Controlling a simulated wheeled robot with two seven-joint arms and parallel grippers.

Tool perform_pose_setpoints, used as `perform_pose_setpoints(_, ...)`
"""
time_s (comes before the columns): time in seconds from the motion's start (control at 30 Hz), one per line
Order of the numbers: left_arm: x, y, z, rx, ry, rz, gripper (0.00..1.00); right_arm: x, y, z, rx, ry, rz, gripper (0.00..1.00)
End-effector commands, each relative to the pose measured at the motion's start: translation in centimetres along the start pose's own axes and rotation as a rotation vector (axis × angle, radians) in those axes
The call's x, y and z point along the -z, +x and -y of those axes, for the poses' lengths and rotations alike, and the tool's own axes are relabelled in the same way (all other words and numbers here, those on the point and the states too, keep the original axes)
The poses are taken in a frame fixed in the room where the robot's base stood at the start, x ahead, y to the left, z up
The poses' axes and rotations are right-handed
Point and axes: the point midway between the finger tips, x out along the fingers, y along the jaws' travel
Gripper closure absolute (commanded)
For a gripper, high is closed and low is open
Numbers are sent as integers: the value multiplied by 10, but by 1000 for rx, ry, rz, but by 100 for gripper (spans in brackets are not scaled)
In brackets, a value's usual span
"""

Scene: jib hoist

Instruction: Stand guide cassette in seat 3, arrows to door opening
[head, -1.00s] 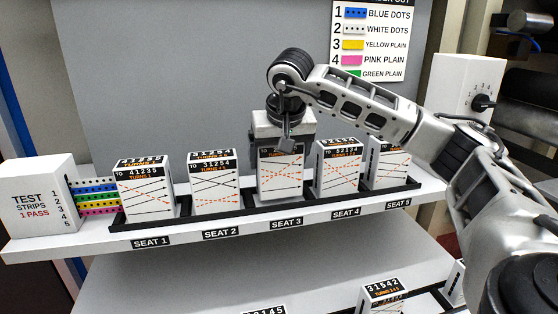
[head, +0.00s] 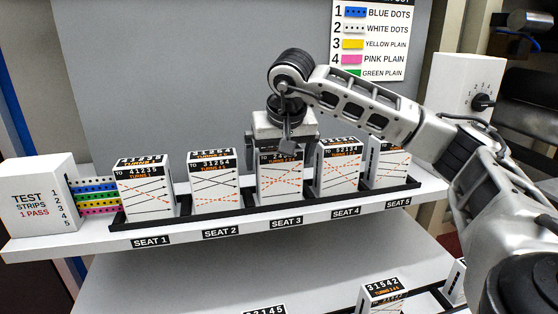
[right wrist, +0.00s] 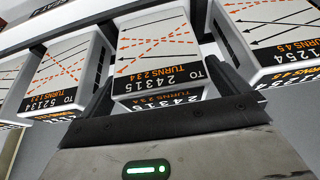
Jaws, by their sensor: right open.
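The guide cassette (head: 281,184), a white block with a black top band and crossing black and orange arrows, stands upright at the SEAT 3 label (head: 286,222) in the black rail. My left gripper is not in view.
Cassettes stand at seat 1 (head: 147,190), seat 2 (head: 214,182), seat 4 (head: 338,168) and seat 5 (head: 390,167), close on both sides. A test strips box (head: 38,207) is at the shelf's left. A lower shelf (head: 190,285) holds more cassettes.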

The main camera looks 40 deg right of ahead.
Motion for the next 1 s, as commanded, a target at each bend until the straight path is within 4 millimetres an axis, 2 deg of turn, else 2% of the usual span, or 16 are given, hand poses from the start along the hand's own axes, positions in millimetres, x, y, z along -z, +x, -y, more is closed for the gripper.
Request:
perform_pose_setpoints(0.3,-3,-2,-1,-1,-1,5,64,1,-70,1,4,-1,-5,0)
perform_pose_setpoints(0.5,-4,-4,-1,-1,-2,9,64,0,-99,1,3,0,-3,0)
perform_pose_setpoints(0.7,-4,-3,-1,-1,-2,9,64,0,-108,0,1,-1,0,0)
perform_pose_setpoints(1.0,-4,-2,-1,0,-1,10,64,0,-108,0,1,-1,0,0)
